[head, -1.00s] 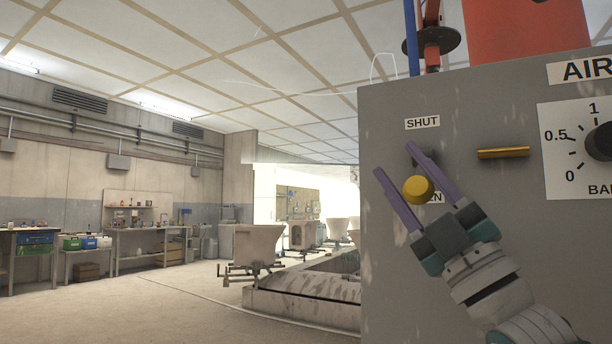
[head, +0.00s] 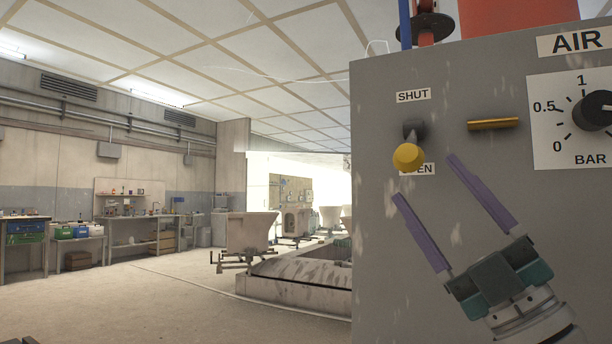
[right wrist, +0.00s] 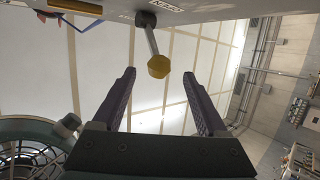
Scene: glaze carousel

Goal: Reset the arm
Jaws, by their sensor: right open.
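My right gripper (head: 426,202) is in front of the grey panel, with its purple fingers spread apart and nothing between them. Its fingertips are below and to the right of the yellow knob (head: 408,157), clear of it. The knob is the end of a lever (head: 413,129) on the panel and hangs down beside the OPEN label, partly covering it; the SHUT label (head: 413,96) is above. In the right wrist view, the open fingers (right wrist: 161,88) point toward the panel, and the yellow knob (right wrist: 158,66) is ahead of them on its metal stem. My left gripper is not in view.
The grey panel (head: 385,270) fills the right side, with a brass bar (head: 493,124) and a BAR dial (head: 594,110). White ceramic pieces (head: 248,231) stand at a low carousel (head: 300,280) behind. Workbenches (head: 140,235) line the far left wall. The floor at left is clear.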

